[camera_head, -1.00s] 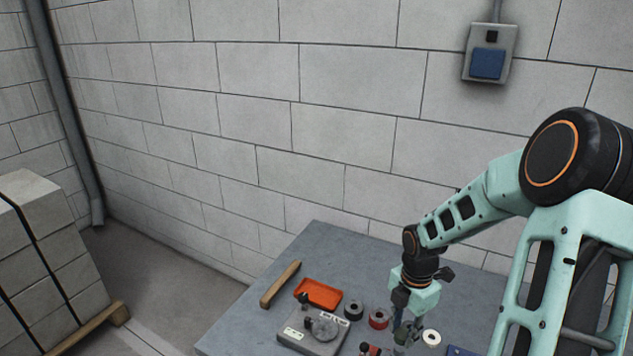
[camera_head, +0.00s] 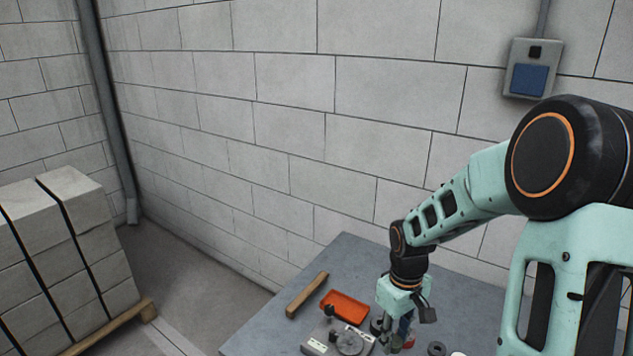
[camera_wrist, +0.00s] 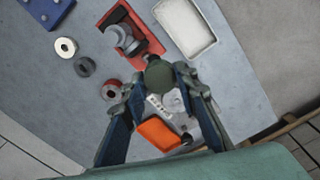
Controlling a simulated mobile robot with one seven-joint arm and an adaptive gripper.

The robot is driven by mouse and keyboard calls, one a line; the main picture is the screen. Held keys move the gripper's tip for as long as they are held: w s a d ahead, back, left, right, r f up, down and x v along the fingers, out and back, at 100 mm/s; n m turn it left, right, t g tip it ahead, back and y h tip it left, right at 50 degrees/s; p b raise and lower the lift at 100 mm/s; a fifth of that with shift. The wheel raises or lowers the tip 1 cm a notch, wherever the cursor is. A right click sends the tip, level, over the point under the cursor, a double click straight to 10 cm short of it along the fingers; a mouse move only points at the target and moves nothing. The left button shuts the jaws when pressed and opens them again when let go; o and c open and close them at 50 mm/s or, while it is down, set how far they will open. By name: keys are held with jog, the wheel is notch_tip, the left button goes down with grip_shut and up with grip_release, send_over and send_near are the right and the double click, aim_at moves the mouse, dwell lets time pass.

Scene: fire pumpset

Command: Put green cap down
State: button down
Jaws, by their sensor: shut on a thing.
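The green cap (camera_wrist: 160,75) is held between the fingertips of my gripper (camera_wrist: 168,74) in the wrist view. In the head view my gripper (camera_head: 396,342) is low over the table's near part, right of the grey device (camera_head: 335,343). The cap is hard to make out there.
An orange tray (camera_head: 345,307) and a wooden bar (camera_head: 307,295) lie on the table (camera_head: 270,325). The wrist view shows red (camera_wrist: 113,91), dark (camera_wrist: 85,67) and cream (camera_wrist: 66,47) rings, a red holder (camera_wrist: 148,38), a white tray (camera_wrist: 187,28) and a blue block (camera_wrist: 45,10).

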jog(key=a+m, duration=0.1)
jog(key=m, duration=0.1)
jog(key=a+r+m, duration=0.1)
jog(key=m, duration=0.1)
jog(key=a+r+m, duration=0.1)
jog(key=m, duration=0.1)
jog(key=shift+a, duration=0.4)
